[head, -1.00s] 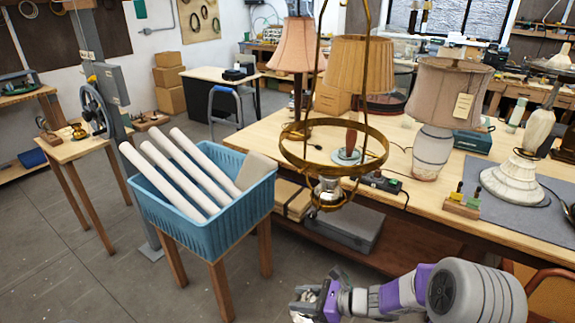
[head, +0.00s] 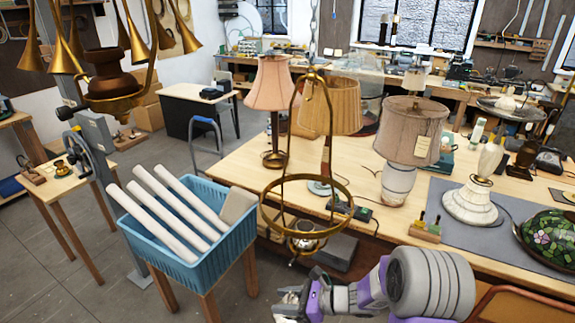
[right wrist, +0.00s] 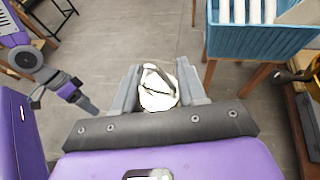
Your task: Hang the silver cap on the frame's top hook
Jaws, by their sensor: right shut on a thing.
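The brass frame (head: 349,205) hangs from above in front of the workbench, with a wide ring low down and side rods meeting at its top (head: 315,74). A small silvery fitting (head: 305,241) sits at its bottom. My right gripper (head: 290,306) is low in the head view, below the frame and apart from it. In the right wrist view it is shut on a pale silvery rounded piece with a loop, apparently the silver cap (right wrist: 157,90). The fingers hide its sides. My left gripper (right wrist: 80,99) shows small at the left of the right wrist view; its jaws are unclear.
A blue basket (head: 190,262) of white tubes stands on a stool left of the frame. The workbench (head: 240,160) behind holds a pink-shaded lamp (head: 272,85), a pleated-shade lamp (head: 331,105) and a grey-brown-shaded lamp (head: 411,130). Brass horns (head: 95,50) hang upper left.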

